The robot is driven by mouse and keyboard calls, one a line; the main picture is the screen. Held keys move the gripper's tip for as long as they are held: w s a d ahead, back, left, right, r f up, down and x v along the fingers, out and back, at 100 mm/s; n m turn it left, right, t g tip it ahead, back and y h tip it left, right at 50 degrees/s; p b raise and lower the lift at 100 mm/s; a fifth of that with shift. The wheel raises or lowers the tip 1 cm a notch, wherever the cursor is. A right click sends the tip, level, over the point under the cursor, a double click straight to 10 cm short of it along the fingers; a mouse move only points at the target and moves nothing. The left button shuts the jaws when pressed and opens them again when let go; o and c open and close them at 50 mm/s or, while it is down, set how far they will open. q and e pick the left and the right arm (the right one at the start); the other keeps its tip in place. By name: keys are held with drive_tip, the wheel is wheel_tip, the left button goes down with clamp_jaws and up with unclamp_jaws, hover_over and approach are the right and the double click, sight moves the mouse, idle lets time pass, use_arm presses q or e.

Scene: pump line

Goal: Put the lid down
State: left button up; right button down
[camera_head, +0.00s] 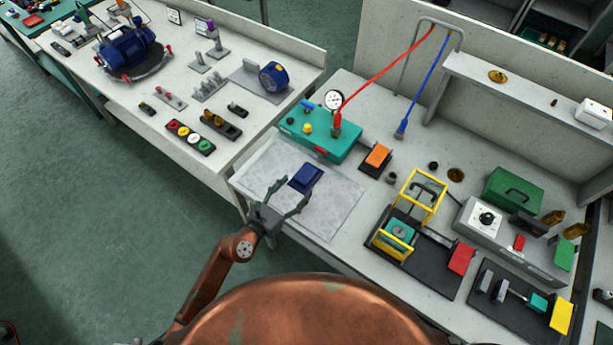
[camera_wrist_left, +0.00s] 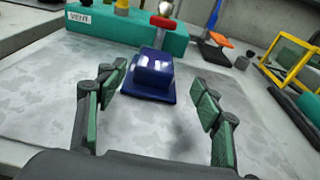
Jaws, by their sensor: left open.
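The lid (camera_head: 306,178) is a dark blue piece with a flat square base and a raised block on top. It lies on a pale grey mottled mat (camera_head: 325,208) on the bench. My left gripper (camera_head: 291,193) is open, with its fingers spread just in front of the lid. In the left wrist view the lid (camera_wrist_left: 152,75) shows beyond the two green-padded fingertips, between them and apart from both. The gap between the fingers is empty. My right gripper is not in view.
Behind the mat stands a teal box (camera_head: 320,138) with a gauge (camera_head: 333,99), knobs and a red hose (camera_head: 385,70). An orange-topped block (camera_head: 377,157) and a yellow-framed fixture (camera_head: 422,195) stand to the right. The mat around the lid is clear.

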sight(303, 177)
use_arm(q)
drive_tip(key=x, duration=0.5)
drive_tip(key=shift+w+a+b, duration=0.2)
drive_tip(key=shift+w+b, duration=0.05)
drive_tip(key=shift+b, duration=0.1)
drive_tip(key=c, duration=1.4)
drive_tip(key=shift+r, duration=0.15)
